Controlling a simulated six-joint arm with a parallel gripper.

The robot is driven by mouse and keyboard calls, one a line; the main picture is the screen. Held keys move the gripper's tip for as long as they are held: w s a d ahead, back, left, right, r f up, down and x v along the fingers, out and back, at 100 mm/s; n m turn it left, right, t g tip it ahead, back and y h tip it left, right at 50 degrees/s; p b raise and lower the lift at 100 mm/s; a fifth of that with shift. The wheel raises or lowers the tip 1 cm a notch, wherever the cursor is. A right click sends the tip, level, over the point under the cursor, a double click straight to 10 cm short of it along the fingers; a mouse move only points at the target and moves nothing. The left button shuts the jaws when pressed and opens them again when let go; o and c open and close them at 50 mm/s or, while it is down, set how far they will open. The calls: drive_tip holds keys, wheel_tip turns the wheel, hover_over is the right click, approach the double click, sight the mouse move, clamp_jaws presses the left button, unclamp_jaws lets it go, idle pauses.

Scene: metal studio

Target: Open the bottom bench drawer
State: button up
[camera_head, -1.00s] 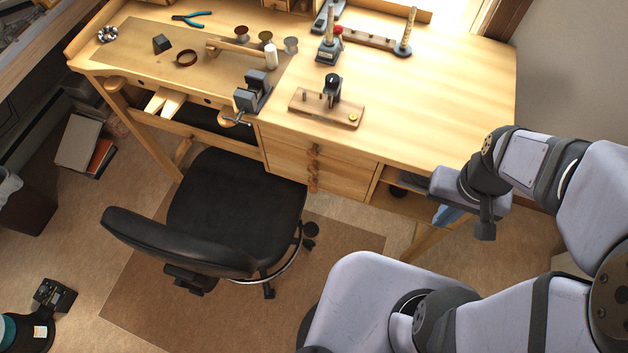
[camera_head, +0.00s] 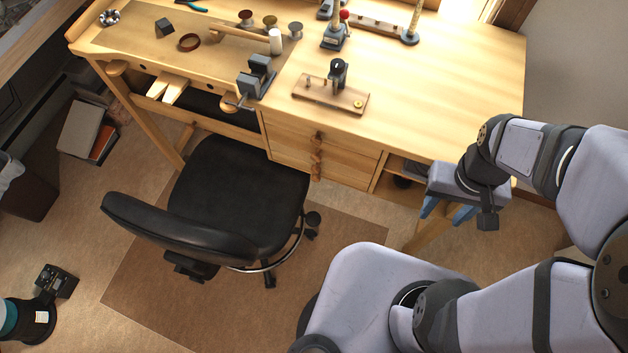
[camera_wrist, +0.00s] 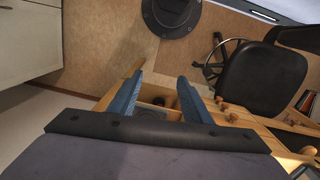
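The wooden bench (camera_head: 450,75) has a stack of drawers (camera_head: 290,140) under its top, left of my gripper. The drawers look shut. The bottom drawer's round wooden knob (camera_head: 315,177) is the lowest in a column of knobs, near the chair's right side. My gripper (camera_head: 446,210) is in front of the bench's right part, right of the knobs and apart from them. Its blue fingers are spread, with nothing between them. In the wrist view my gripper (camera_wrist: 160,79) is also open, and drawer knobs (camera_wrist: 220,103) show just right of the right finger.
A black swivel chair (camera_head: 240,185) stands before the drawers' left side; it also shows in the wrist view (camera_wrist: 262,80). An open shelf (camera_head: 392,188) is right of the drawers. A bench leg (camera_head: 425,238) is below my gripper. Tools lie on the bench top.

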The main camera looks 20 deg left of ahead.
wheel_tip(320, 180, down, 16)
drive_tip(key=r+n+h+b, duration=0.1)
drive_tip(key=n+h+b, duration=0.5)
drive_tip(key=n+b, duration=0.6)
drive_tip(key=w+a+f+n+t+h+b, duration=0.45)
drive_tip(key=w+f+n+b, duration=0.35)
drive_tip(key=b, duration=0.6)
drive_tip(key=n+t+y+b, duration=1.1)
drive_tip(key=n+t+b, duration=0.35)
drive_tip(key=b, duration=0.45)
approach(315, 180)
drive_tip(key=shift+g, duration=0.3)
drive_tip(key=shift+w+r, duration=0.15)
drive_tip(key=shift+w, duration=1.85)
drive_tip(key=shift+w+r, duration=0.15)
drive_tip(key=shift+w, duration=1.85)
drive_tip(key=shift+s, duration=0.1)
clamp_jaws()
